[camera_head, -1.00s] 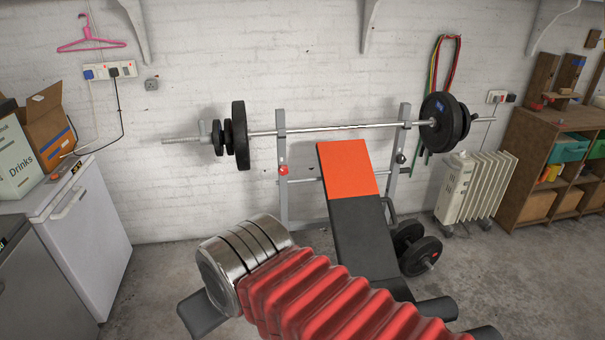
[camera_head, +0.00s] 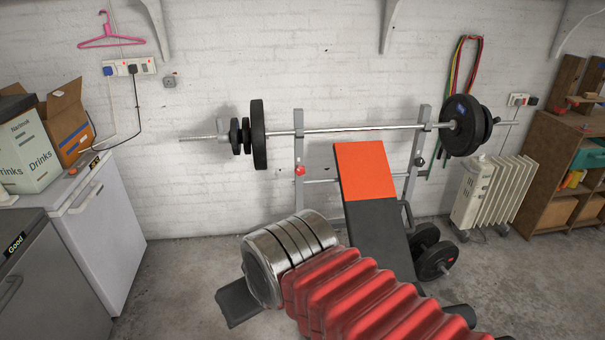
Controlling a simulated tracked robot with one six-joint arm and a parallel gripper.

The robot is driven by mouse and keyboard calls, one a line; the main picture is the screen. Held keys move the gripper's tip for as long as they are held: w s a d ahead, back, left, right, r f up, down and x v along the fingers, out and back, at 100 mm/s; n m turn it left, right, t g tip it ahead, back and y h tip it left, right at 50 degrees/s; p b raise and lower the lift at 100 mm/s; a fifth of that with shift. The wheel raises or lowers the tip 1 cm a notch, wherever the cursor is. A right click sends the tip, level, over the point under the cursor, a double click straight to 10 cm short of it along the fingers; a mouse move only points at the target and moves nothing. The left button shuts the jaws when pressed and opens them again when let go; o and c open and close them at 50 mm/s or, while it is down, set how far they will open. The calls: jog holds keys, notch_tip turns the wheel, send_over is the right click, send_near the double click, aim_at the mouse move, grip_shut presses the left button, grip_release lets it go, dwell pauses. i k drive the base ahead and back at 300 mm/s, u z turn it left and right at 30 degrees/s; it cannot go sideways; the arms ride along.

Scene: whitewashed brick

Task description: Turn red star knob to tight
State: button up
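The red star knob (camera_head: 300,170) sits on the left upright of the barbell rack, below the bar. It is small in the view, and how tight it is cannot be told. My arm, with red bellows and a ringed metal end, crosses the lower middle in front of the bench. A dark block (camera_head: 238,303) juts out at the lower left of the metal end and seems to be part of my gripper. The fingers cannot be made out. My gripper is well below the knob and apart from it.
A loaded barbell (camera_head: 350,129) lies across the rack above the knob. The orange and black bench (camera_head: 366,170) stands right of the knob. A white fridge (camera_head: 100,220) stands at left, a radiator (camera_head: 493,193) and wooden shelves (camera_head: 560,165) at right. Floor left of the rack is clear.

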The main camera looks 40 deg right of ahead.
aim_at(300, 170)
jog(key=i, duration=0.95)
jog(key=u, duration=0.05)
